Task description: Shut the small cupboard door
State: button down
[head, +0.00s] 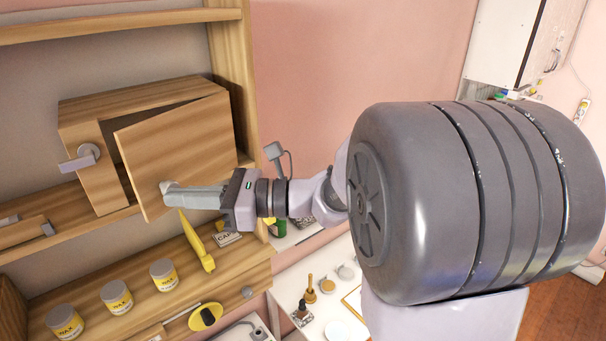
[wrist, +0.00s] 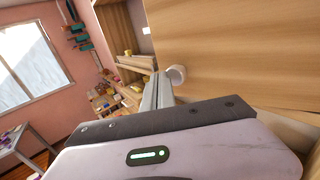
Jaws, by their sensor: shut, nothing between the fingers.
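The small cupboard (head: 98,172) is a wooden box on a shelf. Its plain wooden door (head: 183,137) is partly open, with a dark gap along the top and its left edge standing out from the frame. The door also fills the upper right of the wrist view (wrist: 240,50). A round pale knob (wrist: 176,74) sits on the door. My gripper (head: 172,194) is shut and empty, in front of the door's lower left part, fingertips beside the knob. I cannot tell whether they touch. A grey latch (head: 86,154) is on the cupboard's left front.
A white table (head: 328,297) with small items stands below right.

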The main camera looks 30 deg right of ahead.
jog(key=w+a, duration=0.1)
jog(key=w, duration=0.1)
jog(key=w+a, duration=0.1)
jog(key=w, duration=0.1)
jog(key=w+a, duration=0.1)
jog(key=w, duration=0.1)
jog(key=shift+w+a, duration=0.15)
jog(key=shift+w, duration=0.15)
jog(key=shift+s, duration=0.1)
